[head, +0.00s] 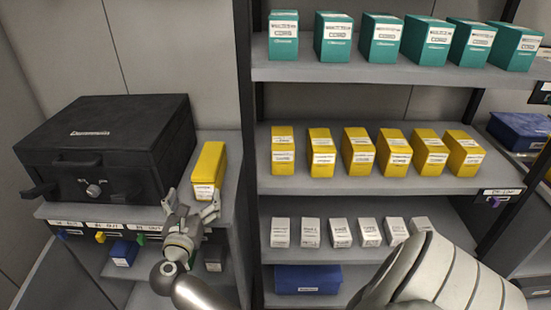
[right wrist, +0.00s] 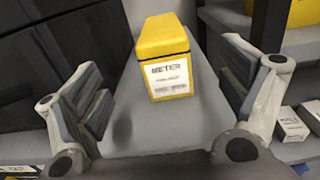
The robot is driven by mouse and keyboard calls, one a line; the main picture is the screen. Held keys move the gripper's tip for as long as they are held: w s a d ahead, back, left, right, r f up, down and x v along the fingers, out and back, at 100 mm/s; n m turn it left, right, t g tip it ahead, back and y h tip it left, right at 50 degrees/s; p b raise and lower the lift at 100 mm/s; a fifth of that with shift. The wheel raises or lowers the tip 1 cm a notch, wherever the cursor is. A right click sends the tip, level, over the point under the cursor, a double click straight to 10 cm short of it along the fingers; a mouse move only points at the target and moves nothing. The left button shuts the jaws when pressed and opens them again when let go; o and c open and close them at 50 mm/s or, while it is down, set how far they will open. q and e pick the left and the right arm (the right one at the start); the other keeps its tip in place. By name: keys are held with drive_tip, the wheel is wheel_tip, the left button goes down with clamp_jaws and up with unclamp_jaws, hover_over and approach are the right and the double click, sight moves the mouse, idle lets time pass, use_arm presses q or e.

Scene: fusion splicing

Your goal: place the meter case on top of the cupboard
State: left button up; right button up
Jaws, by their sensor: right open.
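The meter case (head: 209,166) is a yellow box with a white label. It stands upright on the grey top of the cupboard (head: 231,165), right of a black case. In the right wrist view the label of the meter case (right wrist: 168,72) reads METER, and the bare cupboard top (right wrist: 155,125) shows in front of it. My right gripper (head: 192,205) is open at the front edge of the cupboard, just before the meter case. In the right wrist view its fingers (right wrist: 165,98) are spread to either side, with the case ahead between them and no visible grip. My left gripper is out of view.
The black case (head: 105,145) fills the left of the cupboard top. A shelf rack on the right holds teal boxes (head: 333,38), yellow boxes (head: 358,151) and white boxes (head: 341,232). A blue box (head: 123,252) sits on a lower cupboard shelf.

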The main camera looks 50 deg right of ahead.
drive_tip(key=s+a+r+n+t+y, duration=0.2)
drive_tip(key=a+r+n+t+y, duration=0.65)
drive_tip(key=n, duration=1.25)
drive_tip(key=s+a+f+n+g+y, duration=0.1)
drive_tip(key=a+f+n+y, duration=0.2)
drive_tip(key=f+n, duration=0.75)
drive_tip(key=s+a+f+n+g+y, duration=0.15)
drive_tip(key=a+f+n+y, duration=0.3)
drive_tip(key=f, duration=1.15)
drive_tip(key=s+d+f+n+g, duration=0.1)
drive_tip(key=s+f+n+g, duration=0.15)
drive_tip(key=f, duration=0.45)
drive_tip(key=s+f+n+g, duration=0.1)
drive_tip(key=s+f+g, duration=0.1)
drive_tip(key=s+f, duration=0.35)
drive_tip(key=s+d+f+n+g, duration=0.2)
drive_tip(key=s+f+n+g, duration=0.25)
drive_tip(key=s+f, duration=0.8)
drive_tip(key=s+d+f+n+g, duration=0.1)
drive_tip(key=s+f, duration=0.3)
drive_tip(key=s, duration=0.4)
drive_tip(key=s+d+f+n+g+h, duration=0.1)
drive_tip(key=s+d+f+n+g, duration=0.1)
drive_tip(key=s, duration=0.7)
drive_tip(key=s+d+f+n+g+h, duration=0.1)
drive_tip(key=s+d+f+g, duration=0.2)
drive_tip(key=s+f, duration=0.5)
drive_tip(key=shift+s+d+n+g, duration=0.3)
drive_tip(key=shift+s+g, duration=0.15)
drive_tip(key=shift+g, duration=0.35)
